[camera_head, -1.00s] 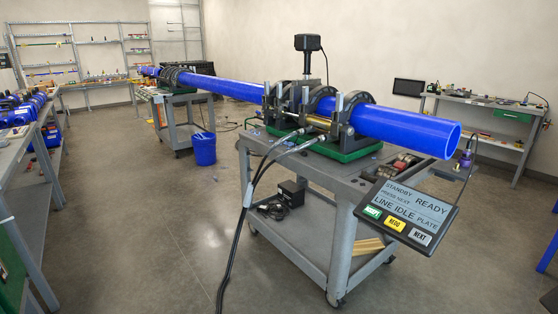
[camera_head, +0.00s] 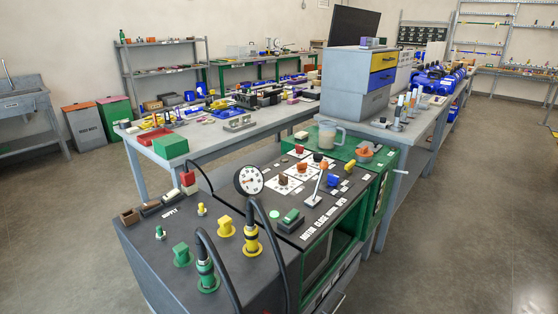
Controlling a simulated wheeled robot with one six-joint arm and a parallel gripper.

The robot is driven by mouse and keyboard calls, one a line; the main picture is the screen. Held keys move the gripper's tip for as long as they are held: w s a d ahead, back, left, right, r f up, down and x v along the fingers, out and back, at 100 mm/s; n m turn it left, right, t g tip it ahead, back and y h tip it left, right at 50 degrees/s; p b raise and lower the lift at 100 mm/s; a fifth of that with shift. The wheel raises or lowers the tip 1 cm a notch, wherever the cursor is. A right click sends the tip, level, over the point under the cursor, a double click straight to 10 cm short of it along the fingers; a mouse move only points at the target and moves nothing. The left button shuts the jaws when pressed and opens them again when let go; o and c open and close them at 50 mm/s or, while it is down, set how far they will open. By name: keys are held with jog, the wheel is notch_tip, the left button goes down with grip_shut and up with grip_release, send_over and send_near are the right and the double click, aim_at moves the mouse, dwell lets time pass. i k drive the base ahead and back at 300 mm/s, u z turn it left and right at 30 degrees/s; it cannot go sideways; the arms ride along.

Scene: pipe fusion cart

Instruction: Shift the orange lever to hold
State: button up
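A control panel (camera_head: 326,222) with several small coloured knobs and levers is on top of the green cabinet in the middle. A small orange part (camera_head: 365,150) sits on a grey base at the panel's far right corner. An orange-brown knob (camera_head: 284,180) stands on a white plate nearer the middle. A thin pale lever (camera_head: 317,186) leans upright at the panel's front right. Which of these is the orange lever, and where its hold mark is, is too small to tell. My gripper is not in view.
A grey top with green and yellow hose fittings (camera_head: 251,240), black hoses and a round gauge (camera_head: 249,180) is in front. A clear jug (camera_head: 329,135) stands behind the panel. A grey drawer cabinet (camera_head: 355,102) is on the bench behind. Floor is free at right and left.

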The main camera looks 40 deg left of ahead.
aim_at(323, 165)
jog(key=u, duration=0.65)
jog(key=i, duration=1.6)
jog(key=u, duration=0.4)
